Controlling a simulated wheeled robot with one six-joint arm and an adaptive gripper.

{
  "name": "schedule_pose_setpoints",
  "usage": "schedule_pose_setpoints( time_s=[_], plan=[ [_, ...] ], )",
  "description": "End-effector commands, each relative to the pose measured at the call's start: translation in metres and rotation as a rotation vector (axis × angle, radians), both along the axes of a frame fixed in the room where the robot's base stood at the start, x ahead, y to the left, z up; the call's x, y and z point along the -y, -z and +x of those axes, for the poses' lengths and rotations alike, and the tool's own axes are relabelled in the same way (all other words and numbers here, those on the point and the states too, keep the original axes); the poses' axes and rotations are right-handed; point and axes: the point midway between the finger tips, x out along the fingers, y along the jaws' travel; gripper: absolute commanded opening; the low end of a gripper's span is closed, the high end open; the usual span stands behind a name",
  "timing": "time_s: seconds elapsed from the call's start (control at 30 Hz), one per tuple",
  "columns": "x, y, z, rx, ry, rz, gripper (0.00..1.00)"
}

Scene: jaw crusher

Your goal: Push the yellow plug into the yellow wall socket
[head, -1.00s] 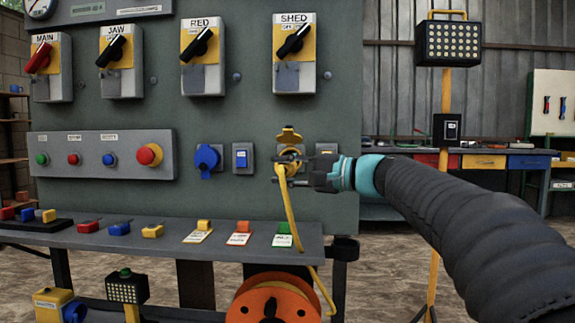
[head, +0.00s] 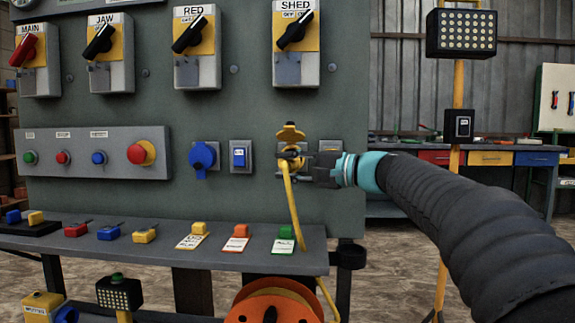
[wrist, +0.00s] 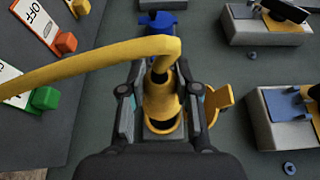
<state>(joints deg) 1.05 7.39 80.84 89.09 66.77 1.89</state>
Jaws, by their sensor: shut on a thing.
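My gripper (head: 305,165) is at the panel, shut on the yellow plug (wrist: 162,97), with a finger on each side of it in the wrist view. A yellow cable (wrist: 90,72) bends from the plug's back and hangs down past the shelf in the head view. The yellow wall socket (head: 290,131) shows its raised yellow lid just above the gripper. In the wrist view the lid (wrist: 220,98) is right of the plug. The plug is at the socket's mouth. My fingers and the plug hide the contact, so I cannot tell how deep it sits.
A blue socket (head: 203,158) and a blue switch (head: 240,157) are left of the yellow socket. Rotary switches are above, including SHED (head: 298,45). A shelf (head: 150,245) with coloured tags runs below. An orange cable reel (head: 270,304) stands underneath. A lamp stand (head: 461,80) is at right.

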Motion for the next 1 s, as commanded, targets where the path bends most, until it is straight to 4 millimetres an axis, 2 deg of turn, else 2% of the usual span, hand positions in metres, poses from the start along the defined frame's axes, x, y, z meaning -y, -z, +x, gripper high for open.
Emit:
schedule_pose_setpoints(
  time_s=[0.3,0.5,1.0],
  plan=[
    [0.001,-0.002,0.028,-0.001,0.000,0.000,0.00],
    [0.001,-0.001,0.039,-0.001,0.000,0.000,0.00],
    [0.001,0.000,0.044,0.001,0.000,0.000,0.00]
  ],
)
